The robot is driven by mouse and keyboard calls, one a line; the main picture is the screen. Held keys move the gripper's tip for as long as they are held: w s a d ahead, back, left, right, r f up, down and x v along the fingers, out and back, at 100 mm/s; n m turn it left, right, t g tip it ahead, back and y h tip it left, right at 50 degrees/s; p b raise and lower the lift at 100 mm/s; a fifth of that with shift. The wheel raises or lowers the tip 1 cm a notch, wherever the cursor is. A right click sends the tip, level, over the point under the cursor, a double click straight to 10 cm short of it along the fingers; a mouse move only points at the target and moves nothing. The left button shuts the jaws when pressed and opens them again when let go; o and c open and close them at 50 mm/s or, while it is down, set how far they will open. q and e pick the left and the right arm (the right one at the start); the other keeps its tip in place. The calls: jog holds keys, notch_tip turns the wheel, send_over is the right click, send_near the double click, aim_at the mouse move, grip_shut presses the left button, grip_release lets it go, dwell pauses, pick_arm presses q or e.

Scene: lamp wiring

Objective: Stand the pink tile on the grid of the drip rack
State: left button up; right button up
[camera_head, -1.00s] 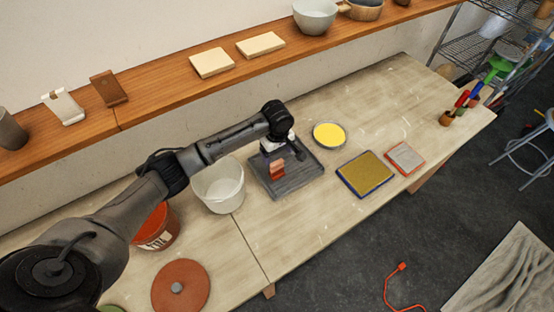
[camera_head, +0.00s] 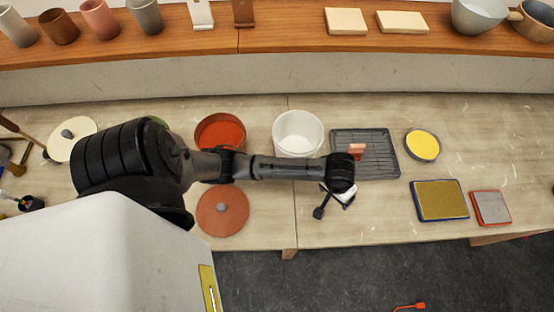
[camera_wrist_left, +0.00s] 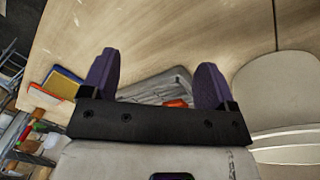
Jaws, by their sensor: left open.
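The drip rack (camera_head: 380,165), a dark grey ribbed tray, lies on the table right of the white bucket. The pink tile (camera_head: 357,150) is on its grid near the left side and looks upright, perhaps slightly tilted; nothing holds it. My left gripper (camera_head: 330,205) is in front of the rack, towards the table's front edge, apart from the tile. In the left wrist view, its purple fingers (camera_wrist_left: 155,68) are spread with nothing between them. The tile (camera_wrist_left: 176,103) and the rack (camera_wrist_left: 150,92) show partly behind the gripper body. My right gripper is not in view.
The white bucket (camera_head: 297,133) and the orange-red bucket (camera_head: 219,133) stand left of the rack. A yellow-filled bowl (camera_head: 423,145), a blue-edged board (camera_head: 440,200) and a red-edged board (camera_head: 491,207) are to its right. A wooden shelf (camera_head: 280,40) runs behind.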

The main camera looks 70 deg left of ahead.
pick_arm(q)
jog(key=s+r+m+t, duration=0.2)
jog(key=s+m, duration=0.5)
jog(key=s, duration=1.2)
jog(key=shift+d+r+y, duration=0.3)
jog(key=shift+d+y, duration=0.1)
jog(key=shift+d, duration=0.05)
jog(key=shift+s, duration=0.1)
